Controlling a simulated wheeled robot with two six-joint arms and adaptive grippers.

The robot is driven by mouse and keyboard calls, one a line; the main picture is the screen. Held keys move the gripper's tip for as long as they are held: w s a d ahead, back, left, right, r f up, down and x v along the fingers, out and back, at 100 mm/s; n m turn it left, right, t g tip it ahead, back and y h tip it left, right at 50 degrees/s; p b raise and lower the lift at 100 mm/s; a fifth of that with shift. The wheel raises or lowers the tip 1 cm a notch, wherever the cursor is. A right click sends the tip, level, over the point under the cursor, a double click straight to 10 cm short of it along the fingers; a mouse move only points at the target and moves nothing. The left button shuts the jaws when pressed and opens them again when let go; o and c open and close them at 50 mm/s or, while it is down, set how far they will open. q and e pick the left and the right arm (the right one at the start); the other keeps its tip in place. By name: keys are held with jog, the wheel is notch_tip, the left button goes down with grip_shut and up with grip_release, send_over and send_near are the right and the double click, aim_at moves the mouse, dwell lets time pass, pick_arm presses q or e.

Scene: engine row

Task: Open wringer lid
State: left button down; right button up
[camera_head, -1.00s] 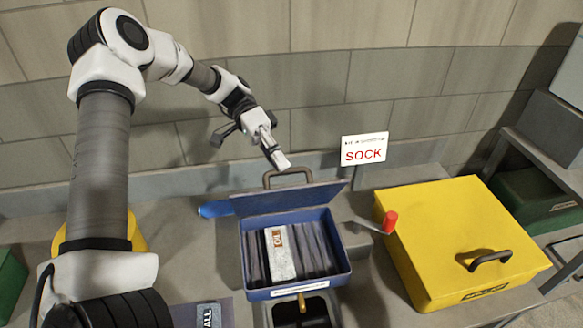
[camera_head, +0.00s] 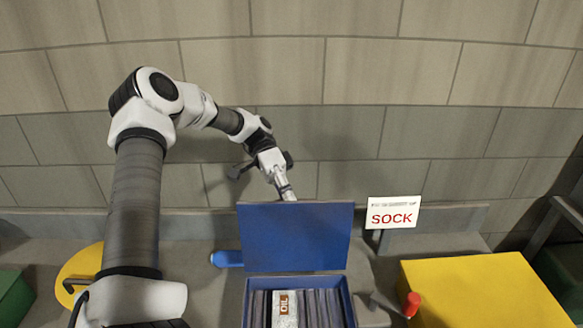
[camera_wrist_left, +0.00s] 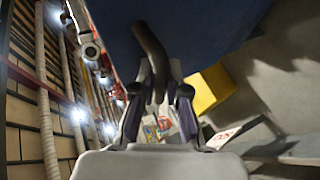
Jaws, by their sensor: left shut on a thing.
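The blue box (camera_head: 249,300) stands below centre in the head view, its front cut off by the frame. Its blue lid (camera_head: 297,237) is raised at the back, with the inner face towards me. My left gripper (camera_head: 287,193) is at the lid's top edge, its tips partly hidden behind the lid. In the left wrist view the gripper (camera_wrist_left: 158,105) is shut on a dark curved handle (camera_wrist_left: 150,45) on the blue lid, which also shows there (camera_wrist_left: 200,30). My right gripper is not in view.
Dark slats and a light block marked OIL (camera_head: 285,308) are inside the box. A red-knobbed crank (camera_head: 411,304) is to its right, by a yellow box (camera_head: 485,290). A SOCK sign (camera_head: 392,213) stands behind. A blue item (camera_head: 227,259) lies left of the lid.

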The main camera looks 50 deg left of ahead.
pick_arm(q)
jog(key=shift+w+a+f, duration=0.35)
jog(key=shift+a+f, duration=0.05)
jog(key=shift+f, duration=0.05)
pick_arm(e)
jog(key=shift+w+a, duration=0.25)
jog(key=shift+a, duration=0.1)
pick_arm(q)
jog(key=c, duration=1.2)
grip_release()
jog(key=v, duration=0.7)
jog(key=shift+w+a+r, duration=0.25)
jog(key=shift+w, duration=0.05)
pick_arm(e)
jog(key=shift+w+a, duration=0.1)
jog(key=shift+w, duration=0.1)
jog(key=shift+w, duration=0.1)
